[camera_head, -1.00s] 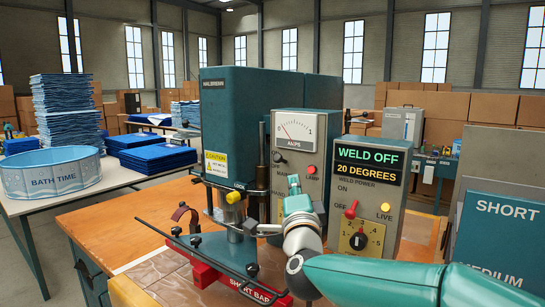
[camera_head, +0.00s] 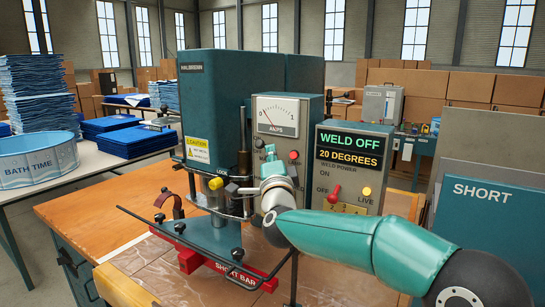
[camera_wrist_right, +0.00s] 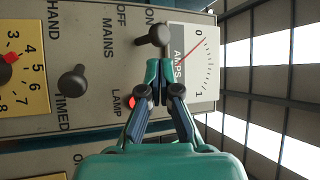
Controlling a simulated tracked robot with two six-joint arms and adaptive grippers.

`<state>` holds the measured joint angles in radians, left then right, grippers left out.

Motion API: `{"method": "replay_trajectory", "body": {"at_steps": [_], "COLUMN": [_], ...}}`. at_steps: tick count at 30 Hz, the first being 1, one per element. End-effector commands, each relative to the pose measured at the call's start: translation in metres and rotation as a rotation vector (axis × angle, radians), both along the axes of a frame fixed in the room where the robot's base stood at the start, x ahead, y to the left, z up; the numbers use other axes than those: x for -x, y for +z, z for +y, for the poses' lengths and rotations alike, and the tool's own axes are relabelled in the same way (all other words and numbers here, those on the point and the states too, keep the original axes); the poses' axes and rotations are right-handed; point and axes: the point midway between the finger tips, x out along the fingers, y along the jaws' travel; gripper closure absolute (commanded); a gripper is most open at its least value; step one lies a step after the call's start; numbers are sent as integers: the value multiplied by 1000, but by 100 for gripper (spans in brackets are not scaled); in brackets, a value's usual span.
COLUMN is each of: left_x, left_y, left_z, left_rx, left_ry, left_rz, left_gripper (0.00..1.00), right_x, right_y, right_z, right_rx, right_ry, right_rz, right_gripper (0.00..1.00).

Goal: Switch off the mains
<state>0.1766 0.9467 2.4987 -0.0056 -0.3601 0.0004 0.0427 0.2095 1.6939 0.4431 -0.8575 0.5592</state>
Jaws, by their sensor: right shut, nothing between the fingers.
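The mains switch (camera_wrist_right: 155,36) is a dark knobbed lever on the grey amps panel. In the right wrist view its knob leans toward the ON label. The switch (camera_head: 259,143) looks small in the head view. My right gripper (camera_wrist_right: 152,70) is shut and empty, its fingertips right beside the lever; I cannot tell whether they touch it. The gripper (camera_head: 270,160) also shows in front of the panel in the head view. The red lamp (camera_wrist_right: 133,101) is partly hidden by the gripper. My left gripper is not in view.
The weld control box (camera_head: 350,165) reads WELD OFF and 20 DEGREES, with a red lever. The teal welding press (camera_head: 213,105) stands left of the panel, with the red short bar (camera_head: 190,261) below. A SHORT board (camera_head: 490,210) stands at right.

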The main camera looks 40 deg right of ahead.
Motion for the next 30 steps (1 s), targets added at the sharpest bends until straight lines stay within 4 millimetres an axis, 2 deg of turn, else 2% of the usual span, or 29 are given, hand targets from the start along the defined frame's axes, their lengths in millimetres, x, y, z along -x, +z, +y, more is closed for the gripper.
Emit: {"method": "replay_trajectory", "body": {"at_steps": [3,10,23,30], "left_x": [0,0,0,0], "left_y": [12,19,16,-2], "left_z": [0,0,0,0], "left_rx": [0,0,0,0], "left_ry": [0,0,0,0], "left_rz": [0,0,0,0], "left_gripper": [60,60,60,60], "right_x": [-16,-31,-32,-30], "right_y": [8,11,10,5], "right_z": [-10,-17,-18,-20], "right_rx": [-1,0,3,33], "right_ry": [-1,1,1,-2], "right_rz": [0,0,-2,-16], "right_gripper": [100,100,100,100]}}
